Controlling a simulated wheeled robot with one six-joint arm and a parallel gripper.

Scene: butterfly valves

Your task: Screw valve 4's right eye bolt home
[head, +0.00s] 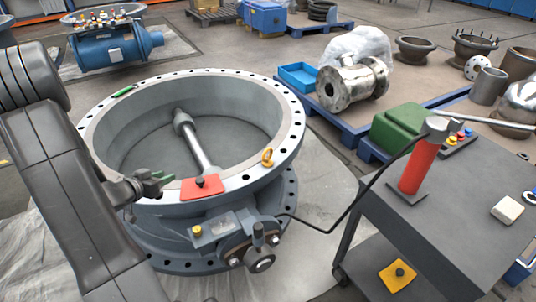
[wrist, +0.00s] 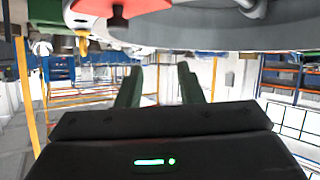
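The valve (head: 110,150) is a large grey ring lying flat, with a drilled flange and a shaft across its bore. A yellow eye bolt (head: 267,157) stands on the flange's right front part; I cannot tell how deep its thread sits. It also shows in the wrist view (wrist: 82,43), at upper left, where the scene appears upside down. My gripper (head: 160,181) is at the flange's front left, apart from the eye bolt. In the wrist view its two green fingers (wrist: 160,85) are apart with nothing between them.
A red plate with a black knob (head: 202,187) lies on the flange between my gripper and the eye bolt. A gearbox (head: 245,240) juts out below. A grey cart (head: 425,225) with a red cylinder (head: 416,165) stands at right. A green object (head: 124,91) lies on the flange's far left.

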